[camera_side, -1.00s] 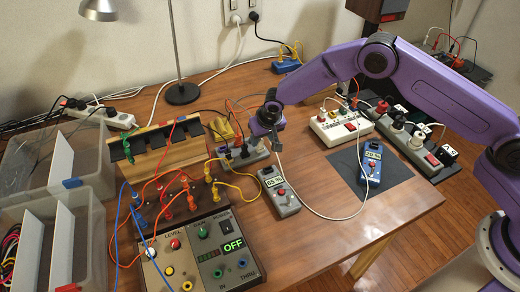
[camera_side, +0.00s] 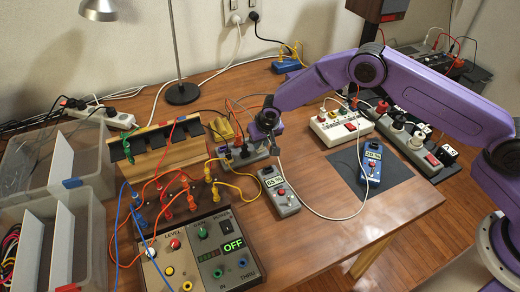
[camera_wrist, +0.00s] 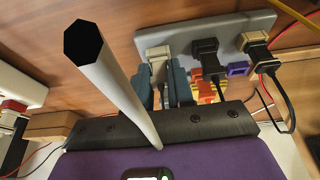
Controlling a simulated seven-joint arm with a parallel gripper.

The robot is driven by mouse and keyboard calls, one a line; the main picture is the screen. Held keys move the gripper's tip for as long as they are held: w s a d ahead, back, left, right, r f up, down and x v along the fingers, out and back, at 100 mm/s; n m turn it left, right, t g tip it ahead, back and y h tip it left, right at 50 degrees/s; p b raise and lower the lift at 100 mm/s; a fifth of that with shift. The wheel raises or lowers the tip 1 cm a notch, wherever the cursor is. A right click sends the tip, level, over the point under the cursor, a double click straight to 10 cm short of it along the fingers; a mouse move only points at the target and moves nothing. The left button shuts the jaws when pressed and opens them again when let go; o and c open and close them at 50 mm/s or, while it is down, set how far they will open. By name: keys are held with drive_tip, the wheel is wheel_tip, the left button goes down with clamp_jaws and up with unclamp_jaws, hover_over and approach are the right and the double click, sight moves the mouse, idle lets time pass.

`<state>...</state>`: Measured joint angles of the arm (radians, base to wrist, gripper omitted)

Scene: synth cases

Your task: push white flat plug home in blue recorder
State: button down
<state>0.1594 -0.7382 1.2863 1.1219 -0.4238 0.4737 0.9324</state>
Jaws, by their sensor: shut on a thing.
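A white cable runs from my gripper and loops over the table, passing the recorder's left side.
Black plugs (camera_wrist: 206,50) stand in the strip right beside my fingers. A grey meter (camera_side: 278,192) lies in front of my gripper. A control box (camera_side: 205,255) with colored leads is at front left. A white socket box (camera_side: 340,125) stands behind the mat.

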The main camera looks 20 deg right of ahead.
drive_tip(key=shift+r, duration=0.25)
drive_tip(key=shift+r, duration=0.3)
drive_tip(key=shift+r, duration=1.35)
drive_tip(key=s+d+r+n+g+y, duration=0.15)
drive_tip(key=s+d+n, duration=0.35)
drive_tip(key=d+n, duration=0.55)
drive_tip(key=s+d+r+n+g, duration=0.1)
drive_tip(key=s+d+n+g, duration=0.25)
drive_tip(key=d+n, duration=0.7)
drive_tip(key=s+d+r+n+g+y, duration=0.15)
drive_tip(key=s+d+n, duration=0.45)
drive_tip(key=d, duration=0.9)
drive_tip(key=shift+w+a+f, duration=0.1)
drive_tip(key=shift+f, duration=1.05)
drive_tip(key=shift+w+a+f, duration=0.1)
drive_tip(key=shift+f, duration=1)
drive_tip(key=shift+f, duration=0.85)
